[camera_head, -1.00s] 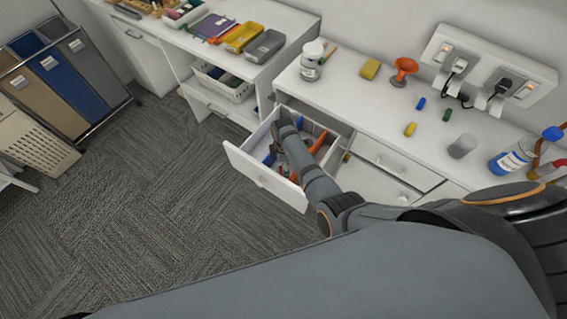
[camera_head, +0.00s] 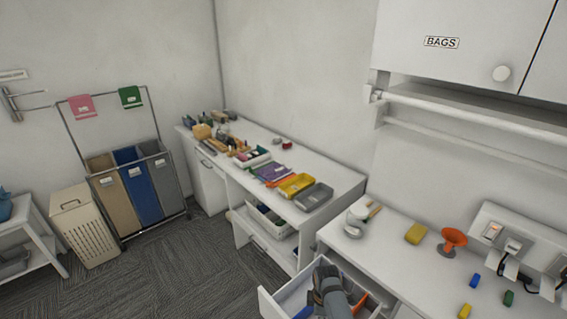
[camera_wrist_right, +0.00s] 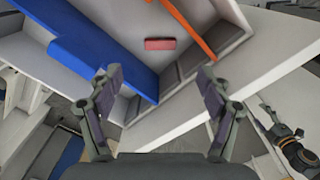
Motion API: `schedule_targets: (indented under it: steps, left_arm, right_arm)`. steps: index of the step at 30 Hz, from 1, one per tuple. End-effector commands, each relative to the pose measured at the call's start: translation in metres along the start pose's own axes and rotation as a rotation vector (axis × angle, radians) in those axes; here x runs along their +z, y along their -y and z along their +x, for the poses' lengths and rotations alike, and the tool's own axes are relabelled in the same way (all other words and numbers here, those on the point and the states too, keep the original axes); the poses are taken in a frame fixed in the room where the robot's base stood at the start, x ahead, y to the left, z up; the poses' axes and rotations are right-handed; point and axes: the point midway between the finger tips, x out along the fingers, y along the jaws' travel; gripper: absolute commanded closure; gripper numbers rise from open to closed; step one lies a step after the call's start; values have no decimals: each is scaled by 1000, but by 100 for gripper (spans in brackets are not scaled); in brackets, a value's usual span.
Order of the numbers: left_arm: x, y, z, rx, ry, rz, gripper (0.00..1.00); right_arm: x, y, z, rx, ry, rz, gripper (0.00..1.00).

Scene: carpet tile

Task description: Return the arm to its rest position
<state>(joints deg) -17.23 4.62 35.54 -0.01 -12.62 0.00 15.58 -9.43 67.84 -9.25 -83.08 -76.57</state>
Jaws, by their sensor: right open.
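My right arm comes up from the bottom edge of the head view, and its gripper (camera_head: 326,272) is over the open drawer (camera_head: 268,304). In the right wrist view the fingers of this gripper (camera_wrist_right: 158,88) are spread wide with nothing between them. Below them lie the drawer's inside, a long blue object (camera_wrist_right: 95,62), a small red block (camera_wrist_right: 159,44) and an orange object (camera_wrist_right: 190,28). A small dark jointed arm, apparently my left one, shows at the right edge of the wrist view; its gripper (camera_wrist_right: 268,115) is too small to read.
A wall cabinet (camera_head: 450,70) hangs above. Open carpet (camera_head: 190,265) lies left of the drawer.

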Motion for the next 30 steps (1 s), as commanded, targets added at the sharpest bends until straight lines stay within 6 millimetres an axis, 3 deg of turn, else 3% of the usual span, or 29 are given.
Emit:
schedule_targets:
  steps: [3,6,12,18,27,28,30]
  left_arm:
    - [0,0,0,0,0,0,19]
    - [-2,0,0,0,-2,0,19]
    - [-2,-1,0,1,-3,0,19]
    - [1,-1,0,2,2,-1,19]
    - [-1,-1,0,2,-1,-1,19]
    - [-1,-1,0,1,-1,-1,19]
    - [-1,-2,8,1,-2,-1,19]
  right_arm:
    - [35,19,-4,42,7,219,22]
    - [72,47,-23,105,0,499,22]
    - [109,91,-70,199,-46,869,22]
    - [122,122,-110,251,-102,1082,22]
    - [126,160,-163,285,-188,1295,22]
    - [126,163,-166,286,-196,1311,22]
    - [127,157,-139,278,-185,1312,22]
